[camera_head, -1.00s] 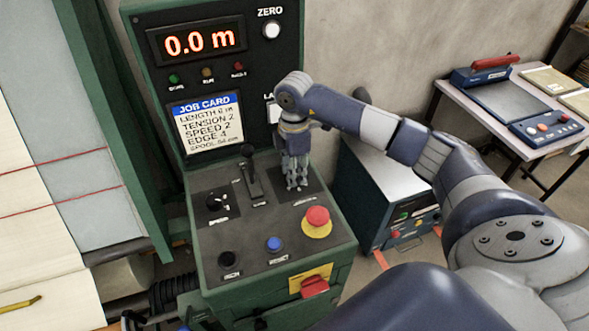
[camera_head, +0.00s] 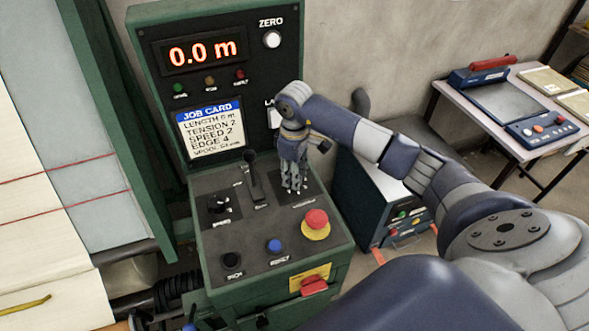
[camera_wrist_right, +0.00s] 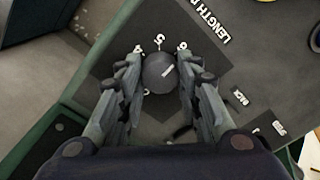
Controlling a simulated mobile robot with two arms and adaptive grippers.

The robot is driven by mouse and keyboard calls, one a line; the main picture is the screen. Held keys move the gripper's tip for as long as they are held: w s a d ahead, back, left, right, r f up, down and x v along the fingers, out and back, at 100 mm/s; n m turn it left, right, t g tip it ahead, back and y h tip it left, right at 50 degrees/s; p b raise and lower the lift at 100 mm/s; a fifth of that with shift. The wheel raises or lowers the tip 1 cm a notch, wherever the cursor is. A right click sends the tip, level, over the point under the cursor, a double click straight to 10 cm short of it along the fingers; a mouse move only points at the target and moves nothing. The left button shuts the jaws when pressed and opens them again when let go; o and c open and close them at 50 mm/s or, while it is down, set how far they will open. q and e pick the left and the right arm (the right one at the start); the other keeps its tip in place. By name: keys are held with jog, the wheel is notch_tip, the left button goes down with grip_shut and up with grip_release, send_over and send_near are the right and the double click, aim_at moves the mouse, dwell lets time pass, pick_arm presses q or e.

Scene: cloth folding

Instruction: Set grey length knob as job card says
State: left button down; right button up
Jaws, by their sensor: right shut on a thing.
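The grey length knob (camera_wrist_right: 158,74) shows in the right wrist view as a round dial. A pale pointer line on it slants to the upper right. Numerals including 5 and 6 stand around it, beside a LENGTH label (camera_wrist_right: 210,20). My right gripper (camera_head: 294,190) is shut on the knob, with one finger on each side; in the head view its fingers hide the knob. The job card (camera_head: 209,131) on the green panel appears to read length 6 m, tension 2, speed 2, edge 4. The red display (camera_head: 202,52) reads 0.0 m.
A red emergency button (camera_head: 316,219) stands just in front of my right gripper. A black lever (camera_head: 254,178) and the speed knob (camera_head: 218,206) are to its left.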

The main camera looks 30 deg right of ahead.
jog(key=shift+w+r, duration=0.1)
dwell(0.4)
jog(key=o, duration=1.1)
notch_tip(320, 180, up, 7)
jog(key=shift+r, duration=0.2)
